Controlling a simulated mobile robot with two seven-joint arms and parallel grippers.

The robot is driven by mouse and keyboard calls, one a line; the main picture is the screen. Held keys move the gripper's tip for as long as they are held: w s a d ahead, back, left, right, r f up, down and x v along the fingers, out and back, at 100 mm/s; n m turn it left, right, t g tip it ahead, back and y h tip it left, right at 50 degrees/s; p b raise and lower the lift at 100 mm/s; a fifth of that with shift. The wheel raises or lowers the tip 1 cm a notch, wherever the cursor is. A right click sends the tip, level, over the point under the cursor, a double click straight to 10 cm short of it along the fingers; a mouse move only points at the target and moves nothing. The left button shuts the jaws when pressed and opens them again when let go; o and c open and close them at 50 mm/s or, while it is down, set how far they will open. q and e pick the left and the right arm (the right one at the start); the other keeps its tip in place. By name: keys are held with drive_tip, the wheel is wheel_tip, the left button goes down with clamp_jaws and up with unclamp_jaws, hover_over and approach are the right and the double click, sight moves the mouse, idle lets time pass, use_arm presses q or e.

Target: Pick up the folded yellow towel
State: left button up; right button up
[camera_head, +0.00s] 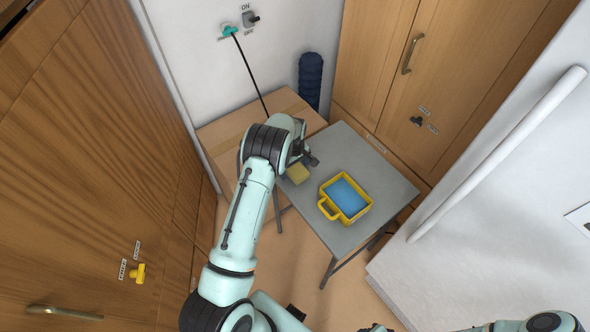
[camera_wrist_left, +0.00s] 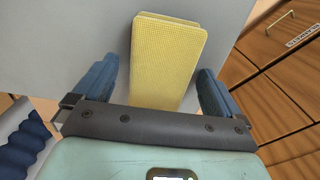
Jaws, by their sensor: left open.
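The folded yellow towel (camera_head: 299,173) lies on the grey table, near its back left edge. In the left wrist view the towel (camera_wrist_left: 166,52) is a thick folded strip with a waffle texture. My left gripper (camera_head: 308,158) is over it, at the table's back left side. In the left wrist view its blue fingers (camera_wrist_left: 157,72) are open, one on each side of the towel, with gaps to both sides. The towel's near end is hidden behind the gripper body. Of my right arm only parts show at the bottom edge of the head view; its jaws cannot be made out.
A yellow tray (camera_head: 325,204) with a handle and blue contents stands on the grey table (camera_head: 378,175), right of the towel. A dark blue roll (camera_head: 310,79) stands at the back. Wooden cabinets flank the table.

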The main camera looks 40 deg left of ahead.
sight(294, 166)
use_arm(q)
drive_tip(key=c, duration=1.1)
drive_tip(key=shift+o, duration=0.2)
drive_tip(key=shift+r, duration=0.15)
wheel_tip(294, 166, up, 20)
drive_tip(key=shift+p, duration=0.3)
